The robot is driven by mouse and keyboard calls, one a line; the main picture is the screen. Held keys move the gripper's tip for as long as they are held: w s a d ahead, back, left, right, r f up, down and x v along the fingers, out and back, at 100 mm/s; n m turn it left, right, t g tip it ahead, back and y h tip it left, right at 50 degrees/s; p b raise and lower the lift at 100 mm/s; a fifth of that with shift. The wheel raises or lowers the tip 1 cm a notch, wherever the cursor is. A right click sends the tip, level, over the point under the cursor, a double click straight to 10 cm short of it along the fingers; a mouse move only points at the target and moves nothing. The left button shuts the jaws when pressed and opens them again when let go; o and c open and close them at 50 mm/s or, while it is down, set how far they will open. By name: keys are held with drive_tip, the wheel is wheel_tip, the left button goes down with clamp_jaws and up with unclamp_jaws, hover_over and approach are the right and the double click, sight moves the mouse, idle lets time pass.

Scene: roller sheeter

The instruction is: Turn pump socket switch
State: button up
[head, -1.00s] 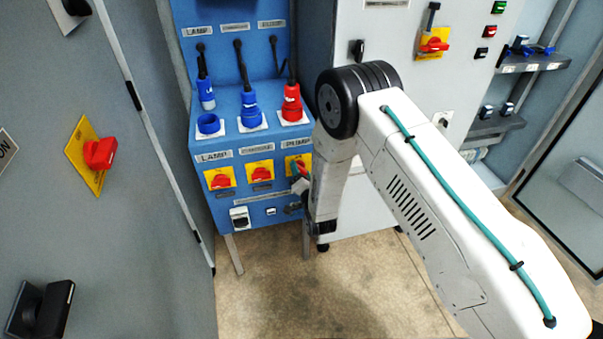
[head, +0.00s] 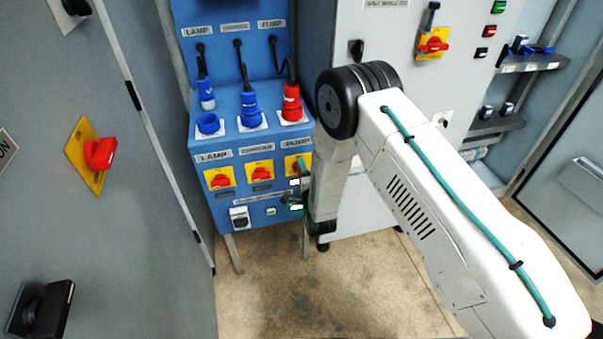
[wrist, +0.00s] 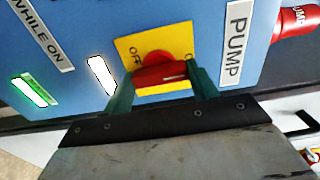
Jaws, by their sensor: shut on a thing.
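The pump socket switch (wrist: 165,62) is a red rotary knob on a yellow plate, beside a "PUMP" label (wrist: 237,42) in the wrist view. My gripper (wrist: 162,84) is shut on the red knob, with one green finger on each side of it. In the head view the switch's yellow plate (head: 291,163) shows at the right end of the blue panel's switch row. My gripper and wrist partly hide it there. A white indicator (wrist: 102,75) and a green indicator (wrist: 34,91) beside the switch are lit.
Two other red switches on yellow plates, the lamp one (head: 220,178) and a middle one (head: 260,172), sit to the left. Blue plugs (head: 250,110) and a red plug (head: 292,104) stand above. A grey cabinet (head: 150,230) flanks the left; floor is clear below.

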drive_tip(key=shift+d, duration=0.1)
idle(0.4)
drive_tip(key=o, duration=1)
drive_tip(key=v, duration=0.7)
drive_tip(key=shift+s, duration=0.4)
drive_tip(key=shift+d, duration=0.15)
